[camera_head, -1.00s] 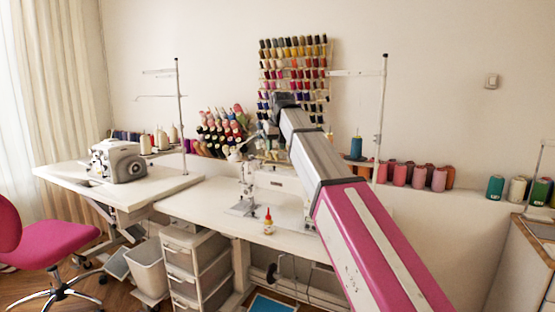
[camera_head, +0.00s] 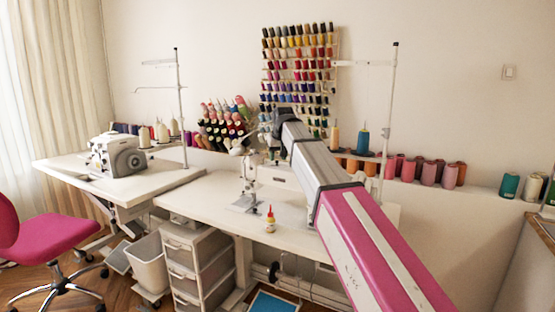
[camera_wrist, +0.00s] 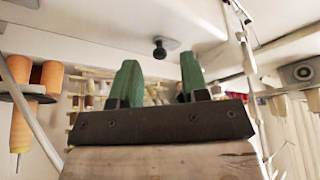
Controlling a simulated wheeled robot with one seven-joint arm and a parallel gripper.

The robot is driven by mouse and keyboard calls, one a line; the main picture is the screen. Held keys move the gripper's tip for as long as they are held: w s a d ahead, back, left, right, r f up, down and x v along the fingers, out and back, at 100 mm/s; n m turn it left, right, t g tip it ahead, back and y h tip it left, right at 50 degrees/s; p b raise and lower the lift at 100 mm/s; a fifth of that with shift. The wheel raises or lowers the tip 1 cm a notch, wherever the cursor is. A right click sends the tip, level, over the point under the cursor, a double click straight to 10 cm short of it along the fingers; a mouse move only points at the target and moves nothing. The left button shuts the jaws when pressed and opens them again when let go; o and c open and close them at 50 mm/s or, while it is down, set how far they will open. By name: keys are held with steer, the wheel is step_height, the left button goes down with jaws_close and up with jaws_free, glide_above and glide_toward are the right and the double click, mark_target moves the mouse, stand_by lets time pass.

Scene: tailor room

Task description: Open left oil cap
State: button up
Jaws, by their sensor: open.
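In the wrist view my gripper (camera_wrist: 159,65) is open, with two green fingers apart and nothing between them. A small black round knob (camera_wrist: 159,48) on a white surface lies just beyond the gap between the fingertips. It may be an oil cap, but I cannot tell for sure. The fingers do not appear to touch it. In the head view my arm reaches over the white sewing machine (camera_head: 248,180) on the middle table. The dark end of the arm is small there, and its fingers cannot be made out. Much of the machine is hidden behind the arm.
A small bottle with a red tip (camera_head: 270,218) stands on the white table (camera_head: 195,204). A thread rack (camera_head: 300,70) hangs behind. Coloured spools (camera_head: 425,172) line the right ledge. A thin thread stand (camera_head: 387,120) rises close right of my arm. Orange spools (camera_wrist: 47,78) show in the wrist view.

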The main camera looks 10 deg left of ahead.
steer(key=shift+w+a+f, duration=0.1)
steer(key=shift+w+f, duration=0.15)
steer(key=shift+f, duration=0.45)
steer(key=shift+c, duration=0.3)
jaws_close()
